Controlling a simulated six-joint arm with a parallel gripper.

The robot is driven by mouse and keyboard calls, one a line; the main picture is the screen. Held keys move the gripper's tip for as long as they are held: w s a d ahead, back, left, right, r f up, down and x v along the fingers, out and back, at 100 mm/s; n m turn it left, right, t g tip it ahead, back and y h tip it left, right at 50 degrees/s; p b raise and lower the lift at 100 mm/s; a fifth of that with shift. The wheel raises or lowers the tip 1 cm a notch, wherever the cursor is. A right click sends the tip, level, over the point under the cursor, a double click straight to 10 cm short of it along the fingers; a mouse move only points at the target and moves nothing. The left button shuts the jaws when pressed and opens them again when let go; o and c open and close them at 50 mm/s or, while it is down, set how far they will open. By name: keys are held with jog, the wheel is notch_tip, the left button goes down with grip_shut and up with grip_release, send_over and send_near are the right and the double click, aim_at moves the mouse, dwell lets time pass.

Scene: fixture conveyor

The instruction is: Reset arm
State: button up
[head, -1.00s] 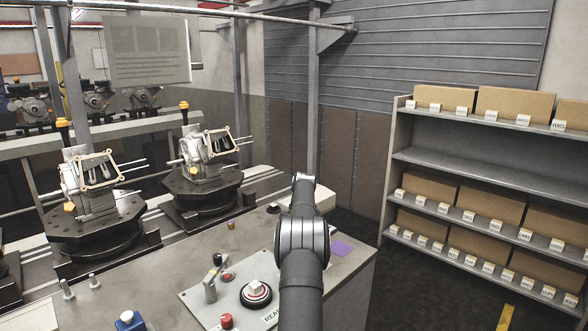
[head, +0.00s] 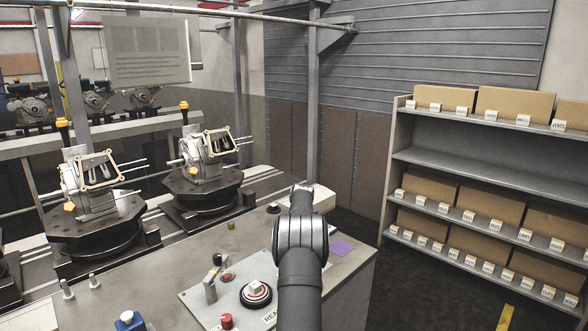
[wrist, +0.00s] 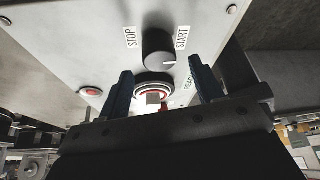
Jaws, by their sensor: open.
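My gripper (wrist: 160,66) is open and empty in the wrist view, its two dark fingers apart. Beyond the fingers is a pale control panel (wrist: 75,45), with a black rotary knob (wrist: 157,47) between the STOP and START labels. A round red-and-white ringed button (wrist: 152,92) shows between the fingers. A red button (wrist: 90,91) is to their left. I cannot tell the gap between fingers and panel. In the head view, my dark arm stands in front of the panel (head: 196,299) and hides the gripper. The ringed button (head: 256,291) shows left of the arm.
Two engine parts on dark octagonal fixtures (head: 95,225) (head: 205,200) stand on the conveyor at left. A shelf with boxes (head: 480,162) stands at right.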

jog(key=x, duration=0.4)
jog(key=shift+s+a+f, duration=0.1)
jog(key=shift+s+f, duration=0.05)
jog(key=shift+f, duration=0.15)
jog(key=m+t+y, duration=0.1)
jog(key=m, duration=0.3)
jog(key=shift+r, duration=0.1)
jog(key=m+t, duration=0.1)
jog(key=m, duration=0.1)
jog(key=m+y, duration=0.1)
jog(key=m, duration=0.2)
jog(key=shift+t, duration=0.4)
jog(key=m+t, duration=0.2)
jog(key=m, duration=0.3)
jog(key=m+t, duration=0.1)
jog(key=m, duration=0.3)
